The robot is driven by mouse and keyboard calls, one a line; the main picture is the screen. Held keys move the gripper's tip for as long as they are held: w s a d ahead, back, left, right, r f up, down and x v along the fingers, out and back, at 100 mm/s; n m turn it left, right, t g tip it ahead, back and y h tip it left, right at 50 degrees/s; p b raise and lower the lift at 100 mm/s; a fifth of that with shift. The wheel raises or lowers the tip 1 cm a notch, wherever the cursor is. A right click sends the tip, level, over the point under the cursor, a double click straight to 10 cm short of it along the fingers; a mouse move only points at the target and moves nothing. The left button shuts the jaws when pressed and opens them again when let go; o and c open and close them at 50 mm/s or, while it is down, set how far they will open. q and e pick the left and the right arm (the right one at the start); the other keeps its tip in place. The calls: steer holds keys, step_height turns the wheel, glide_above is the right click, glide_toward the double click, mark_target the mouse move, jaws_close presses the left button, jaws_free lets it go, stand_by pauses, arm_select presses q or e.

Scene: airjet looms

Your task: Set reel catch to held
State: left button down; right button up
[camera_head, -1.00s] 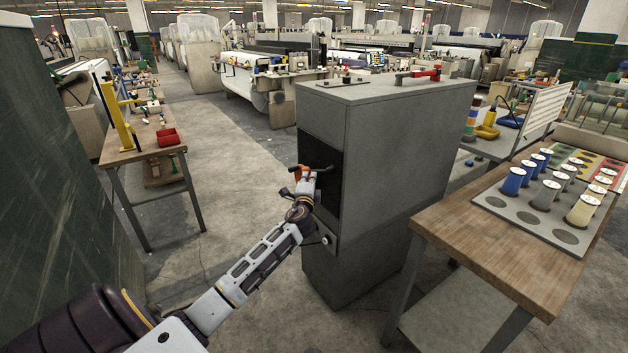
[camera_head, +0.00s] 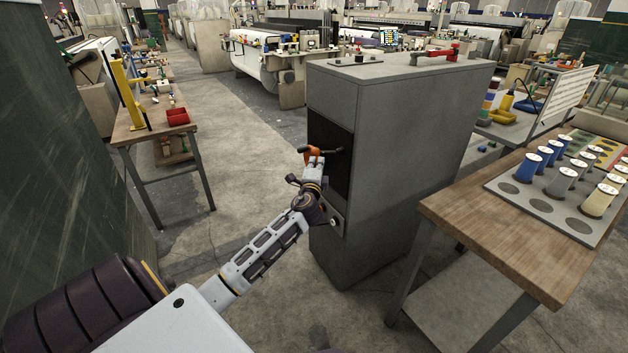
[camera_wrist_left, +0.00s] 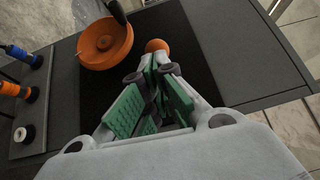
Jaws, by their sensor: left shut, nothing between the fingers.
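An orange reel (camera_head: 312,153) sits at the dark recessed panel (camera_head: 340,170) on the side of a grey cabinet, with a black bar beside it. In the left wrist view the reel (camera_wrist_left: 105,42) is a round orange disc at the upper left of the black panel (camera_wrist_left: 190,60). A small orange ball knob (camera_wrist_left: 156,46) stands right of the reel, just beyond my fingertips; I cannot tell whether they touch it. My left gripper (camera_head: 316,160) is shut and empty in front of the panel, and its green-padded fingers (camera_wrist_left: 152,75) point at the knob. My right gripper is out of view.
The grey cabinet (camera_head: 410,130) carries a red-handled part (camera_head: 436,53) on top. A wooden bench (camera_head: 500,220) with bobbins stands close on the right. A table with a red bin (camera_head: 178,116) stands left. Open floor (camera_head: 240,190) lies between.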

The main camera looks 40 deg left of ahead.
arm_select(q)
steer(key=v, duration=0.9)
steer(key=shift+d, duration=0.1)
stand_by(0.7)
